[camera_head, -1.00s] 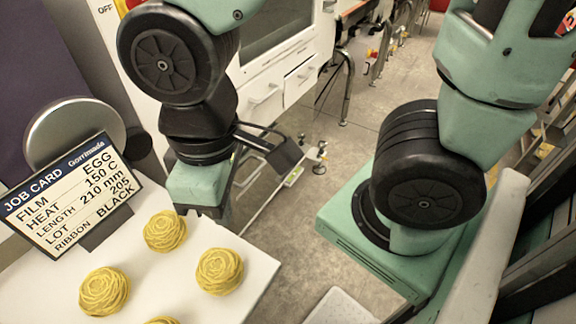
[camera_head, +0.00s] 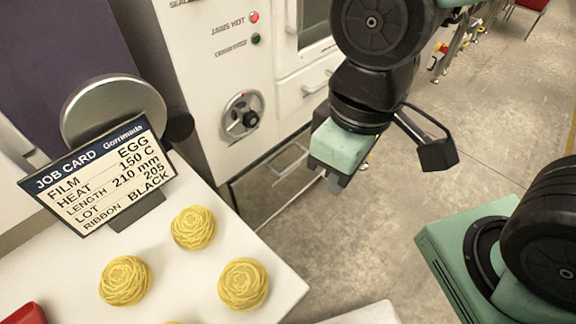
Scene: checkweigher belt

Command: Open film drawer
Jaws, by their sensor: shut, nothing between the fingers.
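A white drawer front (camera_head: 306,82) with a pale bar handle is low on the white machine, at the upper middle. It looks closed. My arm covers its right side and whatever is beyond it, and I see no readable film label on it. My gripper (camera_head: 336,184) points down in front of the machine, below and right of that drawer handle. Its fingers are shut and empty, apart from any handle.
A white table (camera_head: 70,292) at lower left holds several yellow pasta nests (camera_head: 193,228) and a job card (camera_head: 98,183). The machine face has a round dial (camera_head: 242,117) and lamps. An open metal frame (camera_head: 272,182) is below. Grey floor (camera_head: 318,258) is free.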

